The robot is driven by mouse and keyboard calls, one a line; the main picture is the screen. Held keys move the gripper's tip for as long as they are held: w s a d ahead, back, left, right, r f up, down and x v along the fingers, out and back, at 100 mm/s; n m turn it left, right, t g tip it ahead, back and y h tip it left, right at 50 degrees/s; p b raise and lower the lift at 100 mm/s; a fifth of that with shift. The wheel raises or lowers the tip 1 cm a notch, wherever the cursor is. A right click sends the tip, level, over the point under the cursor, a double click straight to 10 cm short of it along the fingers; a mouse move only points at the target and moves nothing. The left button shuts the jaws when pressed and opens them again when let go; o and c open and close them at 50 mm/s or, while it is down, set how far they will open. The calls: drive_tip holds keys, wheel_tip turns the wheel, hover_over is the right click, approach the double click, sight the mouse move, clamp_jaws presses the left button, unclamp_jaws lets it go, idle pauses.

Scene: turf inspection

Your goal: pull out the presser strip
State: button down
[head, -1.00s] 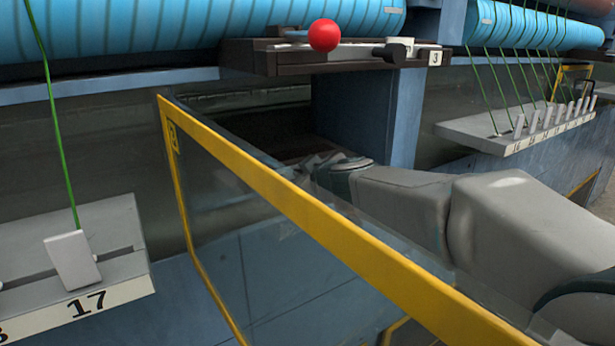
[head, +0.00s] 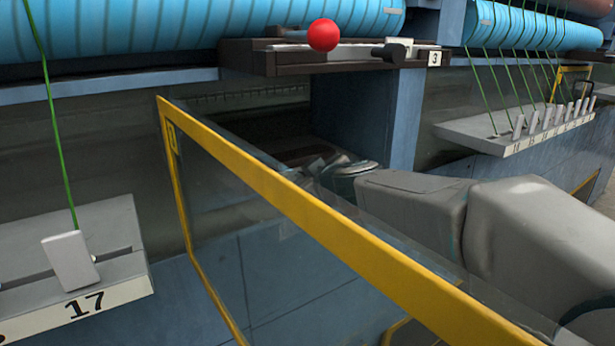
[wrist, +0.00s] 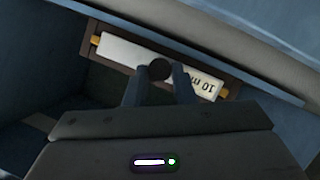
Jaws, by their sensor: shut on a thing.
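The presser strip (wrist: 122,50) is a white bar marked "10 mm" in the wrist view, upside down there, set in a dark brown holder (wrist: 232,88) with yellow bits near its ends. A dark round knob (wrist: 159,69) stands out from its middle. My gripper (wrist: 159,77) is shut on this knob, one finger on each side. In the head view my gripper and this strip are hidden; my arm reaches past the clear panel into the dark bay.
A clear panel with a yellow frame (head: 270,205) stands close to my arm. Above the bay is a dark ledge (head: 285,62) labelled 3, with a red ball (head: 322,35) and a dark knob (head: 388,53). Grey shelves with green threads (head: 70,255) flank it.

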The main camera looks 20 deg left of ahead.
drive_tip(key=shift+s+d+b, duration=0.35)
drive_tip(key=shift+s+d, duration=1.05)
drive_tip(key=shift+d, duration=0.2)
drive_tip(key=shift+s+d+r, duration=0.1)
drive_tip(key=shift+s+d, duration=0.05)
drive_tip(key=shift+s+d, duration=0.1)
drive_tip(key=s+d+b, duration=0.1)
drive_tip(key=s+d, duration=0.5)
drive_tip(key=d, duration=0.1)
drive_tip(key=shift+s+d, duration=0.15)
drive_tip(key=shift+d, duration=0.1)
idle(1.0)
